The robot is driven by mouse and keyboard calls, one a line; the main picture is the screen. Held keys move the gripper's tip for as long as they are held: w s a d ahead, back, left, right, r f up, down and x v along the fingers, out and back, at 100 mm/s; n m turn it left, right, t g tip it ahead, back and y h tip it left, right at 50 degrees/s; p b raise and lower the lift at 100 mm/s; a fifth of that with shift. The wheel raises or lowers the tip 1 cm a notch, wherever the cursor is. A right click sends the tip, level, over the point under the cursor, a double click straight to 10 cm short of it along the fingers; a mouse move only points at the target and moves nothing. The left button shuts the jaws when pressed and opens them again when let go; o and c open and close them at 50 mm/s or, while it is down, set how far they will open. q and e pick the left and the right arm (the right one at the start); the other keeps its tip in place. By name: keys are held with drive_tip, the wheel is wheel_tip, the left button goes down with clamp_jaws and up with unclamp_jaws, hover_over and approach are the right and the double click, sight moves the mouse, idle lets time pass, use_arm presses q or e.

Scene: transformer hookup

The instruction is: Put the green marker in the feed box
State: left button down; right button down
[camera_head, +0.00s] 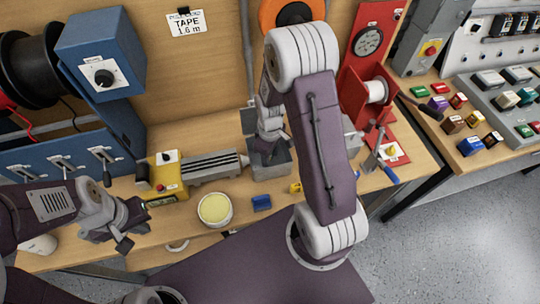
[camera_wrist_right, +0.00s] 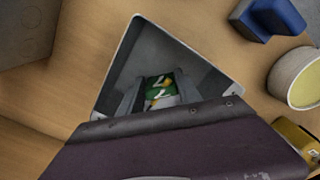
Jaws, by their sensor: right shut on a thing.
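The green marker (camera_wrist_right: 158,86), a small block with white and yellow marks, is between the fingers of my right gripper (camera_wrist_right: 162,92) in the right wrist view. That gripper is shut on it. The marker and fingertips are inside the outline of a grey open-topped box (camera_wrist_right: 150,45), which I take as the feed box; whether the marker touches its floor I cannot tell. In the head view my right gripper (camera_head: 266,147) reaches down into this box (camera_head: 272,173), and the marker is hidden. My left gripper (camera_head: 128,228) is open and empty over the bench's left part.
A blue block (camera_head: 261,203) and a cream-filled round tub (camera_head: 214,209) stand in front of the box. A yellow device (camera_head: 165,176) and a grey vise-like unit (camera_head: 212,166) are to its left. A red stand (camera_head: 366,92) is at right.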

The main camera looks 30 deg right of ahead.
drive_tip(key=shift+s, duration=0.1)
drive_tip(key=c, duration=0.8)
unclamp_jaws()
drive_tip(key=shift+c, duration=0.2)
wheel_tip(320, 180, up, 12)
drive_tip(key=p, duration=0.1)
drive_tip(key=s+a+f+m+t, duration=0.1)
drive_tip(key=s+a+m, duration=0.4)
drive_tip(key=s, duration=0.3)
drive_tip(key=shift+a+f+m, duration=0.15)
drive_tip(key=shift+m, duration=0.55)
